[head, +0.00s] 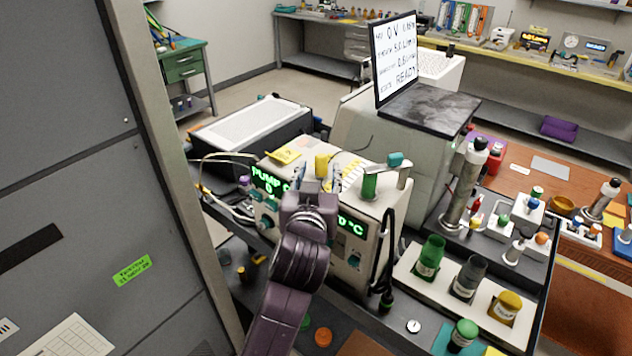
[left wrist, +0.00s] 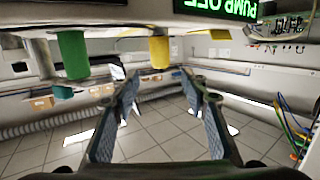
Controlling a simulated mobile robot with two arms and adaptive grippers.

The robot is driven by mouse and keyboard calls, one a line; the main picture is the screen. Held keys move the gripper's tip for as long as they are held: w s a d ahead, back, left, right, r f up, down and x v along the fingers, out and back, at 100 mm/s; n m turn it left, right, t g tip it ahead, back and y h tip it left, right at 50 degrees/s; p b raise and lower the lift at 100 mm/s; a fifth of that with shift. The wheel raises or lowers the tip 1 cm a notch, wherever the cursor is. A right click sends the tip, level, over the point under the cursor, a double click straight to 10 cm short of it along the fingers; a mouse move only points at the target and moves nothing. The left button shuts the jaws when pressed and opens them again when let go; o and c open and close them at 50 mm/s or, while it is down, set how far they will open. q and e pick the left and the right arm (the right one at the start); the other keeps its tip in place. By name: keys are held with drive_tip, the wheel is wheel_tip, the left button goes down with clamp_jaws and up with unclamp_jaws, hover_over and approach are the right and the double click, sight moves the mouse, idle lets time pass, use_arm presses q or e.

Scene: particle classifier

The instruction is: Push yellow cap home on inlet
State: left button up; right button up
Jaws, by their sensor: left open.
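A yellow cap (head: 322,165) stands on top of the cream instrument box (head: 375,215), just beyond my left gripper (head: 318,182) in the head view. In the left wrist view the scene is upside down, and the yellow cap (left wrist: 159,52) shows beyond the fingertips, near the line between them. My left gripper (left wrist: 160,88) is open, with nothing between its blue-grey fingers. A gap to the cap seems to remain, but its size is unclear. The inlet under the cap cannot be made out. My right gripper is not in view.
A green cylinder (head: 369,183) stands right of the yellow cap and also shows in the left wrist view (left wrist: 72,52). A teal-topped metal bracket (head: 397,168) and a black cable (head: 385,260) are close by. A yellow note (head: 284,155) lies left on the box.

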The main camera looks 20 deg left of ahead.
use_arm(q)
drive_tip(key=shift+v, duration=2.35)
drive_tip(key=shift+f, duration=0.1)
